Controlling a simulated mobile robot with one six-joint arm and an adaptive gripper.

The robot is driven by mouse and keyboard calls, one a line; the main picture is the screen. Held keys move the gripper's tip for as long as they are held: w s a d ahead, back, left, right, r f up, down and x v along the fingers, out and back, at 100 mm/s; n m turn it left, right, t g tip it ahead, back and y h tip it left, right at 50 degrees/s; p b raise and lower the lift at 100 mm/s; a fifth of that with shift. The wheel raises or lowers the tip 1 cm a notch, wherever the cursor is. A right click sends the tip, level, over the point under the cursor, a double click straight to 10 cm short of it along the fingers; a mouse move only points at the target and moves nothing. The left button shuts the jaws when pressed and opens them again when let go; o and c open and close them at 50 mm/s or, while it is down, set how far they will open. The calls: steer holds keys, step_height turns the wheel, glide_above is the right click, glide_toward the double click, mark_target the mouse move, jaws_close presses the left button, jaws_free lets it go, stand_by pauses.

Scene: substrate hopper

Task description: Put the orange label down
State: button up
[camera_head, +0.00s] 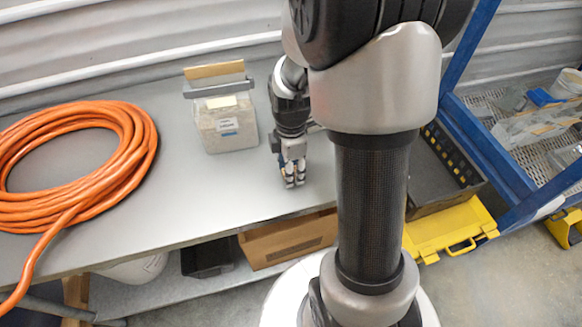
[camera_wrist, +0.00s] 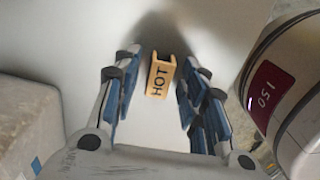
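The orange label (camera_wrist: 161,75) is a small yellow-orange piece with raised sides and the dark word HOT on it. In the wrist view it sits over the pale tabletop between the fingers of my gripper (camera_wrist: 163,62). The fingers are spread, with a visible gap on each side of the label. In the head view my gripper (camera_head: 294,182) points down, low over the grey table (camera_head: 190,190); the label cannot be made out there. Whether the label rests fully on the table is hard to tell.
A clear bin (camera_head: 225,128) of pale material stands left of my gripper. A coil of orange hose (camera_head: 130,130) lies at the far left. A dark tray (camera_head: 437,175), blue frame (camera_head: 490,145) and yellow case (camera_head: 450,230) are at the right. The table's front edge is close.

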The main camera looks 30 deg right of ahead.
step_height(320, 180, up, 12)
steer(key=p, duration=0.5)
steer(key=s+a+r+m+t, duration=0.4)
steer(key=s+a+r+m, duration=0.7)
steer(key=s+r+m, duration=0.2)
steer(key=shift+s+a+m+t, duration=0.2)
steer(key=shift+m+t, duration=0.1)
steer(key=shift+m, duration=0.6)
